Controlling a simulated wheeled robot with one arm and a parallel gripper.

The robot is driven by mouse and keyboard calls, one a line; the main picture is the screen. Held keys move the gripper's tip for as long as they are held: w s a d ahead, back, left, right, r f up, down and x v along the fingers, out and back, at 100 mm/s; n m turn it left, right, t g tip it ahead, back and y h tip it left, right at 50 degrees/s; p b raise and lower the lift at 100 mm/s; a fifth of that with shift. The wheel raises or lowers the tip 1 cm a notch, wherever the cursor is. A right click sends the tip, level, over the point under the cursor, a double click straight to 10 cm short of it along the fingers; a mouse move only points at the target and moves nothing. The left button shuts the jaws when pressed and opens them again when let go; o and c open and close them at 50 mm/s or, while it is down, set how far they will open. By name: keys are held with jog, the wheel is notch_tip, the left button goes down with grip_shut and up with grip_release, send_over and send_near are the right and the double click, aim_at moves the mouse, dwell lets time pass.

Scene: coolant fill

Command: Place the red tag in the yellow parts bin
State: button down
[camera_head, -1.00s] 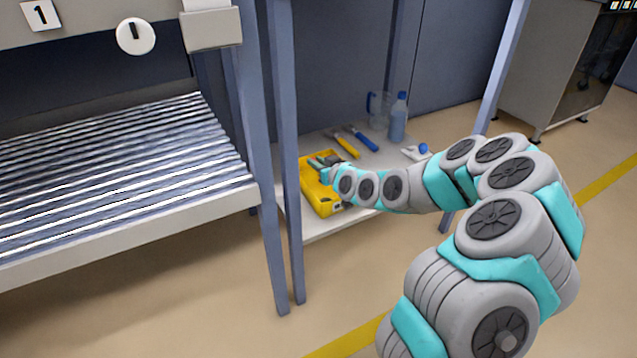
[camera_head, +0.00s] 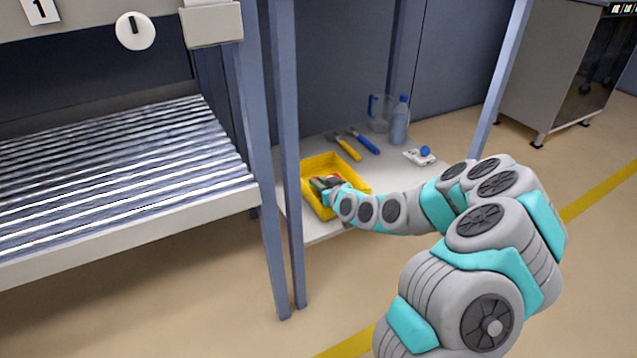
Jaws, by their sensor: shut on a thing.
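The yellow parts bin (camera_head: 349,167) sits on the low shelf, just right of the blue-grey posts. My gripper (camera_head: 322,183) is down at the bin, over its inside, and covers part of it.
On the shelf (camera_head: 300,222) behind the bin lie a yellow-handled tool (camera_head: 348,149) and a blue-handled tool (camera_head: 365,143). A clear jug (camera_head: 380,112), a blue bottle (camera_head: 399,121) and a white item with a blue knob (camera_head: 420,156) stand further right. Posts (camera_head: 288,150) rise close left of the bin.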

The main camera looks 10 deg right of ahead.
jog(key=shift+f, duration=0.35)
